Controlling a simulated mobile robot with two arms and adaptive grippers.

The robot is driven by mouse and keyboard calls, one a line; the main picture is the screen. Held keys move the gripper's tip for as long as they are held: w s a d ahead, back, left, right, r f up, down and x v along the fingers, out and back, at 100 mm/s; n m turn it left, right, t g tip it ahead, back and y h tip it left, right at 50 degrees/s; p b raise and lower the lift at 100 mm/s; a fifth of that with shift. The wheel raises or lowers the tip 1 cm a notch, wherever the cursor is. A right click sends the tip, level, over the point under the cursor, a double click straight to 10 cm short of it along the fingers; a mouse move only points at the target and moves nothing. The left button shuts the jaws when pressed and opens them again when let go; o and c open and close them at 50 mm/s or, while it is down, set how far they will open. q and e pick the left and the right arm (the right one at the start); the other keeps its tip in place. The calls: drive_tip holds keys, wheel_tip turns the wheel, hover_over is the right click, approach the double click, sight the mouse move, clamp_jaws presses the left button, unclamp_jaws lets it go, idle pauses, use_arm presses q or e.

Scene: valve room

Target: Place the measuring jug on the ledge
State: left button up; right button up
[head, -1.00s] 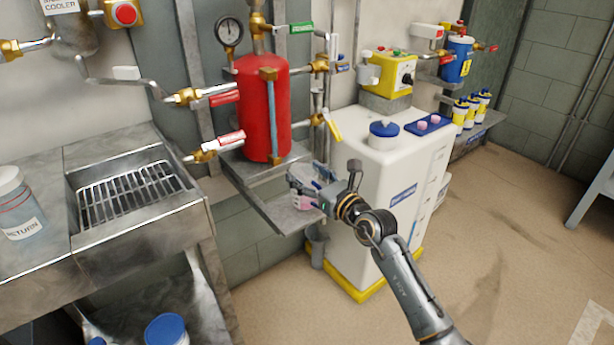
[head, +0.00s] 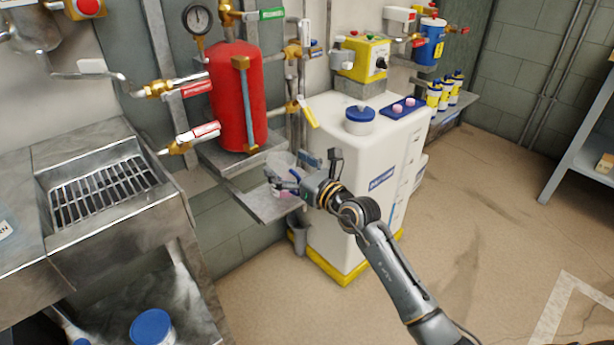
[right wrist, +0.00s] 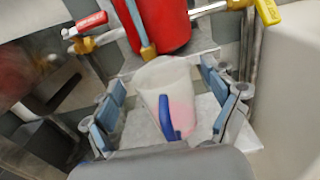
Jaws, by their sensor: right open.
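The measuring jug (right wrist: 178,90) is clear, with a blue handle and pink contents. In the right wrist view it is between the spread fingers of my right gripper (right wrist: 163,82), with gaps on both sides. In the head view the jug (head: 280,161) is at the grey ledge (head: 257,203) below the red tank, partly hidden by my right gripper (head: 287,181). It appears to stand on the ledge, but its base contact is hidden. My left gripper is not in view.
The red tank (head: 238,100) stands on a shelf just behind the ledge. Pipes and a yellow-handled valve (head: 307,114) are close above. A white container (head: 362,180) stands to the right, and a metal sink (head: 98,190) to the left.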

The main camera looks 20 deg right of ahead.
drive_tip(key=p+v, duration=0.1)
drive_tip(key=v, duration=0.3)
drive_tip(key=shift+w+r, duration=0.1)
drive_tip(key=s+d+r+m+t+h, duration=0.35)
drive_tip(key=s+r+m+t, duration=0.2)
drive_tip(key=s+m, duration=0.6)
drive_tip(key=s+d+f+m+g+h, duration=0.25)
drive_tip(key=d+m+h, duration=0.5)
drive_tip(key=m, duration=0.65)
drive_tip(key=s+f+m+g+h, duration=0.1)
drive_tip(key=s+f+m+g, duration=0.85)
drive_tip(key=f, duration=0.45)
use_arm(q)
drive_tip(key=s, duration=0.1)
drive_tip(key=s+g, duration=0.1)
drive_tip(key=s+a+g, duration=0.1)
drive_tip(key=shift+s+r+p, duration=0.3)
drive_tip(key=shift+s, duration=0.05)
use_arm(e)
drive_tip(key=s+a+f+m+g+y, duration=0.3)
drive_tip(key=s+a+f+g+y, duration=0.3)
drive_tip(key=s+a+f, duration=0.3)
drive_tip(key=s+a+g, duration=0.1)
drive_tip(key=s+a, duration=0.2)
drive_tip(key=s, duration=0.1)
drive_tip(key=shift+s, duration=0.35)
